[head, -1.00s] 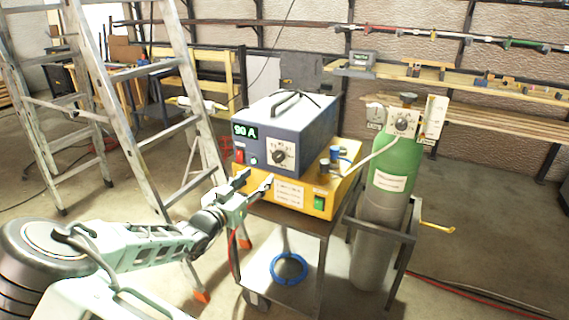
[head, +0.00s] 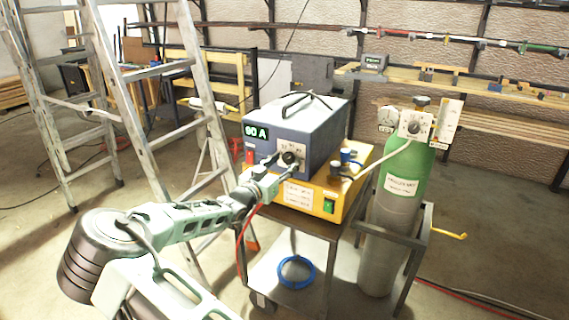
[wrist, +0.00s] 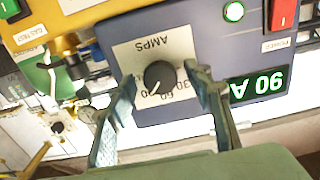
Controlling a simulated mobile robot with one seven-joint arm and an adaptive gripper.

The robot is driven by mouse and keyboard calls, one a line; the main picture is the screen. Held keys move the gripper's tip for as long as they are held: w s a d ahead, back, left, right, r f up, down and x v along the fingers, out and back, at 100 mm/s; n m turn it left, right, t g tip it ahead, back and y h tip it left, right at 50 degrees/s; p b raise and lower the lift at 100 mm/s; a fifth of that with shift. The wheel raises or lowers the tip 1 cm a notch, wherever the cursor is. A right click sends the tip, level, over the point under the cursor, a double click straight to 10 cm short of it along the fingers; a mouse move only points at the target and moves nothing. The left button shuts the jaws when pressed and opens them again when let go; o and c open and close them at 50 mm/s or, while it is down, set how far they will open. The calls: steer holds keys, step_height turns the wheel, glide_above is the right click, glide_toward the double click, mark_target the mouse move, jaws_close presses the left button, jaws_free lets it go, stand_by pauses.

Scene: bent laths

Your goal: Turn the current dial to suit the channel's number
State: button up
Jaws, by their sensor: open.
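The current dial is a black knob (head: 289,157) on a white plate on the front of the blue-grey power unit (head: 310,118). In the wrist view, which shows it upside down, the dial (wrist: 160,76) sits on a plate marked AMPS with numbers around it. The green display (head: 256,133) reads 90 A. My gripper (head: 281,163) is at the dial, open. In the wrist view its two fingers (wrist: 164,80) stand on either side of the knob, with gaps visible. A white card (head: 299,194) on the yellow unit has several lines too small to read.
The yellow unit (head: 352,175) lies under the power unit on a metal cart (head: 318,228). A green gas cylinder (head: 405,165) stands at the right. A ladder (head: 185,95) stands at the left. A red switch (wrist: 283,14) is beside the display.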

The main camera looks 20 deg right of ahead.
steer(key=c, duration=1.2)
steer(key=shift+o, duration=0.2)
steer(key=shift+r+n+p, duration=0.1)
steer(key=shift+n+p, duration=0.25)
steer(key=shift+n, duration=0.05)
steer(key=n+p, duration=0.2)
steer(key=shift+r+n, duration=0.1)
steer(key=shift+n, duration=0.3)
steer(key=n+p, duration=0.2)
steer(key=n, duration=0.2)
steer(key=shift+s+d, duration=0.1)
steer(key=n+p, duration=0.2)
steer(key=n, duration=0.3)
steer(key=n+p, duration=0.1)
steer(key=n, duration=0.4)
steer(key=shift+p, duration=0.35)
